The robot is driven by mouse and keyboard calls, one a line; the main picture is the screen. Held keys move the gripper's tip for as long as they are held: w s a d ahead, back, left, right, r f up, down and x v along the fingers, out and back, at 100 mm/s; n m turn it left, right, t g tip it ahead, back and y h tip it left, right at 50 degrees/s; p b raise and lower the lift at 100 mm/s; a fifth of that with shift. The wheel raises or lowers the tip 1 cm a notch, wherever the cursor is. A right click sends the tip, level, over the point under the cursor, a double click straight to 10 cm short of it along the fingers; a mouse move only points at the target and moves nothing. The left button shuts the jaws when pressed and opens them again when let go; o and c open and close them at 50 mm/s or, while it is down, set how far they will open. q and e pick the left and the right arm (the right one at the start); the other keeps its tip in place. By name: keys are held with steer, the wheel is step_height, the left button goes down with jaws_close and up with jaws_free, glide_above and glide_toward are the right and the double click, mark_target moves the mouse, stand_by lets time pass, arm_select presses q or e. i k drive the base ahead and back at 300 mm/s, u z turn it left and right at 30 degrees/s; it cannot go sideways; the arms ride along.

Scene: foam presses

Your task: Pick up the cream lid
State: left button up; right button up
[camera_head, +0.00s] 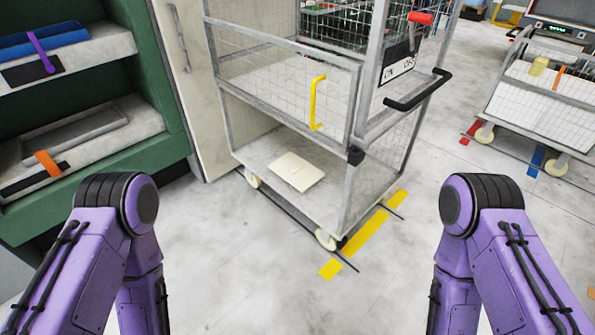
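The cream lid (297,171) is a flat, pale, roughly square piece. It lies on the bottom shelf (262,151) of a grey wire-mesh cart, toward the left front of the shelf. My two purple arms show at the lower left and lower right, both bent downward at the elbow. Neither gripper is in the picture. Nothing of mine touches the lid or the cart.
The cart has a yellow handle (318,103), a black handle (418,91) and a red-knobbed lever (420,18). Green shelving (167,80) stands at the left. Another wheeled cart (540,106) stands at the right. Open floor (262,255) lies before the cart.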

mark_target(293, 169)
steer(key=z, duration=0.15)
steer(key=i, duration=1.5)
steer(key=z, duration=0.6)
steer(key=i, duration=0.55)
